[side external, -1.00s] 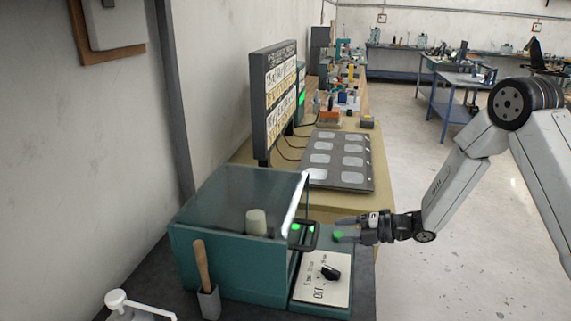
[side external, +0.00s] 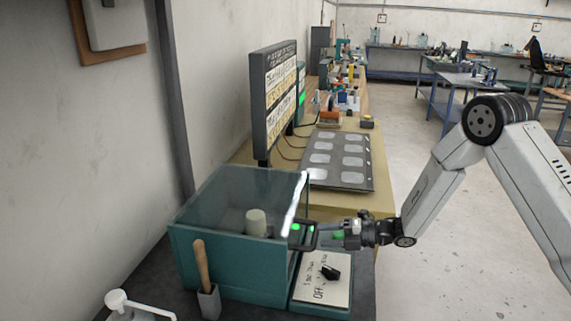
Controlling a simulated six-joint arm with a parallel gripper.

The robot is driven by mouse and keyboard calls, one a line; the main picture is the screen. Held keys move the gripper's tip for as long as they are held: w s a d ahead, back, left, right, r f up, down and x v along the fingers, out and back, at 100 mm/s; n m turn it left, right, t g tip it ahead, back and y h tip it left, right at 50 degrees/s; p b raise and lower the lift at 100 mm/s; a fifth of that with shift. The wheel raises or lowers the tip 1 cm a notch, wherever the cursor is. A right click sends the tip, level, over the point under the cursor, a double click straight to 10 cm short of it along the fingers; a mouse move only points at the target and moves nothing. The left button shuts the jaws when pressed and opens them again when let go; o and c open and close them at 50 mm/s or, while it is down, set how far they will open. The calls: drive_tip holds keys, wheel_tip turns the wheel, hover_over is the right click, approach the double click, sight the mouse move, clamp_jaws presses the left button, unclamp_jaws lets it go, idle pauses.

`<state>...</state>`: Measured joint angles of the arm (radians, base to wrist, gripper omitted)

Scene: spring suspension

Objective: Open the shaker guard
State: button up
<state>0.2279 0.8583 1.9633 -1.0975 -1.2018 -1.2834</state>
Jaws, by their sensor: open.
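The shaker is a teal box with a clear guard (side external: 240,190) over its top, which looks closed. A pale cup (side external: 256,222) stands inside it. A dark handle (side external: 304,236) sticks out from the guard's right side. My gripper (side external: 328,236) is open, comes in from the right, and has its fingers at the handle. I cannot tell whether the fingers are around the handle or only beside it. A control panel with a black knob (side external: 330,272) and the word OFF lies below the gripper.
A wooden-handled tool stands in a grey holder (side external: 209,302) in front of the box. A dark tray with pale pads (side external: 336,160) lies behind, next to an upright board (side external: 275,98). The wall is close on the left. Open floor lies to the right.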

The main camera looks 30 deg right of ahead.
sight(315, 233)
drive_tip(key=shift+x, duration=1.7)
clamp_jaws()
